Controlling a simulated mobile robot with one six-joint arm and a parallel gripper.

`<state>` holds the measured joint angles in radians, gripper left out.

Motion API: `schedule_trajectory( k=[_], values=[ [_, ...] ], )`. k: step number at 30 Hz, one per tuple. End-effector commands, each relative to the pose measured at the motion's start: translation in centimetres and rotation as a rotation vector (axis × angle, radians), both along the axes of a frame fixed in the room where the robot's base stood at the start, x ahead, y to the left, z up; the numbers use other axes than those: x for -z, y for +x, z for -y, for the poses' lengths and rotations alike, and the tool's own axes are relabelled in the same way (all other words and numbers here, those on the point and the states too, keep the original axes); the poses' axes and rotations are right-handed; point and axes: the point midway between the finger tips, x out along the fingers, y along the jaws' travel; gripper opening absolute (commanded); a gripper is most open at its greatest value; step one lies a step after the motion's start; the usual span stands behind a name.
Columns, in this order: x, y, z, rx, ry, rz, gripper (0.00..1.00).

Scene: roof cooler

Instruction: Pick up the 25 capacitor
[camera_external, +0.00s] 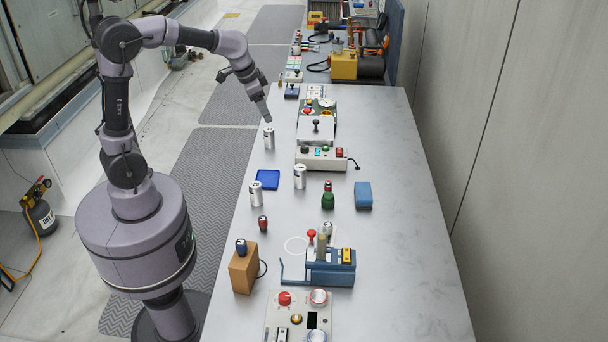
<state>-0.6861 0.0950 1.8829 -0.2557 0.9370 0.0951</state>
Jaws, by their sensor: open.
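Several silver cylindrical cans that look like capacitors stand upright on the grey bench. One can (269,139) is at the bench's left edge, farther back. A second can (256,195) stands nearer at the left edge, and a third can (299,177) is to its right. Their markings are too small to read, so I cannot tell which is the 25 capacitor. My gripper (267,117) points down just above the farthest can, open and empty. The fingertips look close to its top; I cannot tell whether they touch it.
A blue tray (268,179) lies between the cans. A control box (321,159) stands right of the farthest can. A green bottle (328,195), a blue box (363,195) and a blue fixture (331,268) stand nearer. The bench's right side is mostly clear.

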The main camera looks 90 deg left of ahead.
Motion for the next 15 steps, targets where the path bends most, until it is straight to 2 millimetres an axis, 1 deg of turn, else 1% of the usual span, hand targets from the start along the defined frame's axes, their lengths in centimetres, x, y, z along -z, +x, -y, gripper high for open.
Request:
schedule_trajectory(
  k=[1, 2, 3, 4, 6, 7, 9, 11, 15],
  values=[
    [1.8, -0.6, -5.3, -0.102, -0.035, -0.005, 0.65],
    [2.9, -1.0, -8.2, -0.157, -0.052, -0.002, 0.65],
    [4.3, -1.9, -11.4, -0.220, -0.073, 0.004, 0.65],
    [5.3, -2.6, -13.5, -0.259, -0.084, 0.007, 0.65],
    [7.1, -4.1, -16.9, -0.327, -0.105, 0.016, 0.65],
    [7.6, -4.5, -17.8, -0.344, -0.109, 0.019, 0.65],
    [8.7, -5.0, -19.0, -0.368, -0.116, 0.023, 0.65],
    [10.0, -4.9, -19.4, -0.372, -0.119, 0.023, 0.65],
    [14.4, -3.9, -20.1, -0.368, -0.119, 0.022, 0.65]
  ],
)
